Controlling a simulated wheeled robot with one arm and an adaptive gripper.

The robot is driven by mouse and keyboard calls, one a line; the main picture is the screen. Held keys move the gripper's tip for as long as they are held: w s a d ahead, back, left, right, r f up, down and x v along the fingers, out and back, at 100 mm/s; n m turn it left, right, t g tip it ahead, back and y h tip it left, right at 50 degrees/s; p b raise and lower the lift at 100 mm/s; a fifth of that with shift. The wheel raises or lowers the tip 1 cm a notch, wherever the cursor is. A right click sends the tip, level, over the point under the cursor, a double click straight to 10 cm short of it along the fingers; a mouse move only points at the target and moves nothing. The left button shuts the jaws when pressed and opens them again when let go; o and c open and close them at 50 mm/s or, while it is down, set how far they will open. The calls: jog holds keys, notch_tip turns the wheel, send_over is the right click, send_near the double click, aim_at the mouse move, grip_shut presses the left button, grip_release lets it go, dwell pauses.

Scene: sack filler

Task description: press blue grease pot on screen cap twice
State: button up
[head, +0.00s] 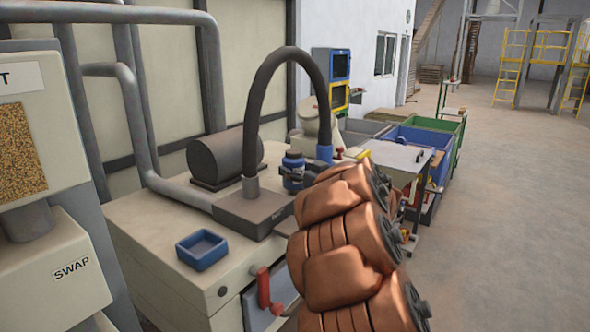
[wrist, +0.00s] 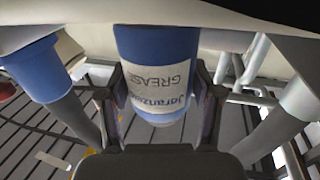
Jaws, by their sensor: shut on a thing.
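The blue grease pot (head: 293,159) is held above the beige machine top, between the black hose arch and its blue cuff. In the wrist view the pot (wrist: 157,42) shows a white label reading GREASE, upside down in the picture. My gripper (head: 293,176) is shut on it, with one dark finger on each side of the pot in the wrist view (wrist: 161,105). The pot looks roughly upright in the head view. I cannot pick out the screen cap for certain. My copper-coloured arm hides part of the machine to the right of the pot.
The black hose (head: 262,88) arches close around the pot, with a blue cuff (head: 324,153) to its right. A dark cylinder (head: 222,158) lies to the left. A small blue tray (head: 202,250) and a red lever (head: 264,290) are nearer. Bins (head: 408,140) stand behind.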

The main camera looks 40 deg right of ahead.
aim_at(295, 152)
jog(key=shift+r+p, duration=0.8)
jog(key=shift+f, duration=0.9)
dwell(1.0)
jog(key=shift+r, duration=0.2)
jog(key=shift+r+p, duration=0.7)
dwell(0.5)
jog(key=shift+r, duration=2.5)
jog(key=shift+a, duration=0.1)
